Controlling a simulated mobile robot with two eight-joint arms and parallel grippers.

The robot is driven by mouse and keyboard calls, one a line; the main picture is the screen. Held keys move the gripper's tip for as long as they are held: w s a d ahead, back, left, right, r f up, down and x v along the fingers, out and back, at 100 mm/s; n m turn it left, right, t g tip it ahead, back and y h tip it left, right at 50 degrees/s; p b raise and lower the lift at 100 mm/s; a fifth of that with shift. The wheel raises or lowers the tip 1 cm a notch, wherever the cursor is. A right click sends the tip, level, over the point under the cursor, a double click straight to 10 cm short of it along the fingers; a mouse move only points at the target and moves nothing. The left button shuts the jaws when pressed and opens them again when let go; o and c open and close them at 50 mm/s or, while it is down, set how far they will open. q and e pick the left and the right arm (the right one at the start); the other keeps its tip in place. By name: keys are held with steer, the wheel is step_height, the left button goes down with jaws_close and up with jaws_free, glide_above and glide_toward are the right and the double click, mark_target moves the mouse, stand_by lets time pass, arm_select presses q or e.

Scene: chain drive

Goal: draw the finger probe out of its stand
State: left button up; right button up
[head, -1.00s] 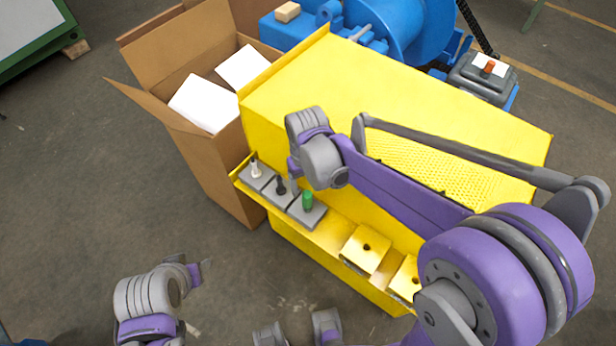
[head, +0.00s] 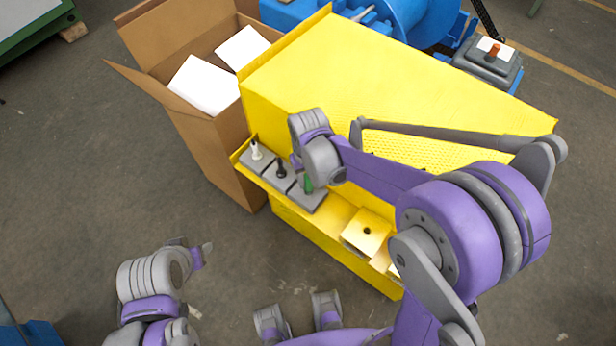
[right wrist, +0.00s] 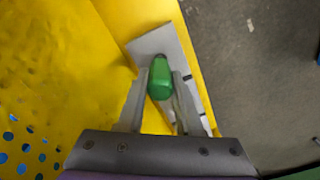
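A green-handled tool (head: 308,183) stands upright in a grey stand block (head: 307,201) on the yellow ledge. I take it as the finger probe; its lower part is hidden in the stand. My right gripper (head: 302,178) is at this handle, partly hidden by its own wrist in the head view. In the right wrist view the green handle (right wrist: 160,78) lies between the two fingers of the right gripper (right wrist: 161,88), with narrow gaps at its sides. My left gripper (head: 203,252) is over the floor at lower left, far from the stands; its finger opening is not clear.
A white-topped tool (head: 256,150) and a black one (head: 281,169) stand in neighbouring grey blocks. A yellow block with a hole (head: 368,231) is further right on the ledge. The yellow housing (head: 330,80) rises behind. An open cardboard box (head: 205,150) stands at left.

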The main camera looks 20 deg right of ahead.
jaws_close()
arm_select(q)
steer(key=shift+r, duration=0.15)
arm_select(e)
steer(key=shift+r, duration=0.15)
arm_select(q)
step_height(320, 180, up, 6)
steer(key=w+p, duration=0.2)
steer(key=p, duration=0.3)
arm_select(e)
steer(key=shift+r, duration=4.4)
arm_select(q)
steer(key=shift+s+d, duration=0.1)
steer(key=shift+s, duration=0.05)
arm_select(e)
steer(key=shift+s, duration=0.1)
